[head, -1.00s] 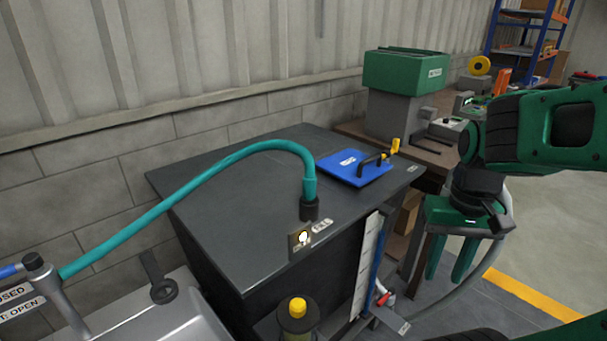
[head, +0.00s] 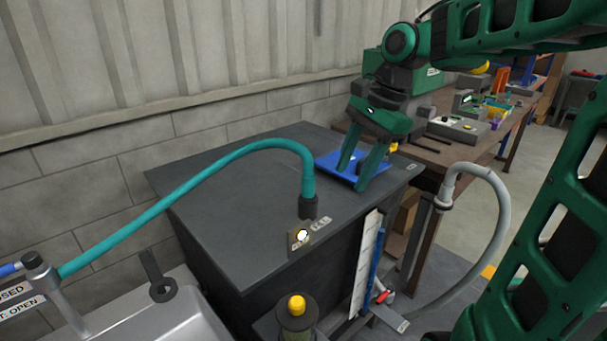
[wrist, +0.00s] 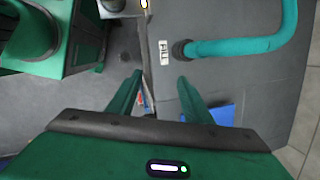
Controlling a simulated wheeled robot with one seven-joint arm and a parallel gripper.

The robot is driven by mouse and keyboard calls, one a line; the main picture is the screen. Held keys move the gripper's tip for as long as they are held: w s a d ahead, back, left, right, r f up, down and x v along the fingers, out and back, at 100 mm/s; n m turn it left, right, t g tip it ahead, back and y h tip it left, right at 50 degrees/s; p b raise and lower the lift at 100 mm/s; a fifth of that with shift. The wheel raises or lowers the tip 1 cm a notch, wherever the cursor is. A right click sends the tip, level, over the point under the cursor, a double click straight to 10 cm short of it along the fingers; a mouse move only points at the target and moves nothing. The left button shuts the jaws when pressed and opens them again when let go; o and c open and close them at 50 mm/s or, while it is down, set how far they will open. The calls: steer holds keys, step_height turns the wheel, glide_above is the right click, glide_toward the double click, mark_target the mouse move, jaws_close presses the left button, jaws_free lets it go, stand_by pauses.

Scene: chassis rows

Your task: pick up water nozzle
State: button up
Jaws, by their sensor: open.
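The teal hose (head: 200,192) arches over the dark cabinet top. Its black nozzle end (head: 308,207) points down onto the top beside a small label; I take this as the water nozzle. In the wrist view, the black end (wrist: 181,49) lies beyond my fingertips, slightly right, beside a FILL label (wrist: 164,52). My gripper (head: 353,178) is open and empty, with its fingers pointing down in front of the blue plate, to the right of the nozzle and apart from it. Whether the nozzle end sits in an opening is hidden.
The blue plate (head: 329,162) lies on the cabinet top (head: 240,215), partly hidden by my gripper. A yellow-topped cylinder (head: 297,306) stands in front. A grey hose (head: 497,215) loops at right. The ribbed wall (head: 150,60) is behind. The cabinet top's left part is clear beneath the hose.

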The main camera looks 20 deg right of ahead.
mark_target(306, 180)
steer(key=w+a+r+m+y, duration=0.1)
steer(key=w+a+r+m, duration=0.3)
steer(key=w+r, duration=0.1)
steer(key=shift+m+g+y, duration=0.3)
steer(key=x, duration=0.5)
steer(key=shift+w+a+f, duration=0.15)
steer(key=shift+a+f, duration=0.05)
steer(key=shift+f, duration=0.1)
steer(key=shift+w+x, duration=0.2)
steer(key=shift+x, duration=1.15)
steer(key=shift+w+x, duration=0.15)
steer(key=shift+x, duration=1.2)
steer(key=shift+d, duration=0.15)
jaws_close()
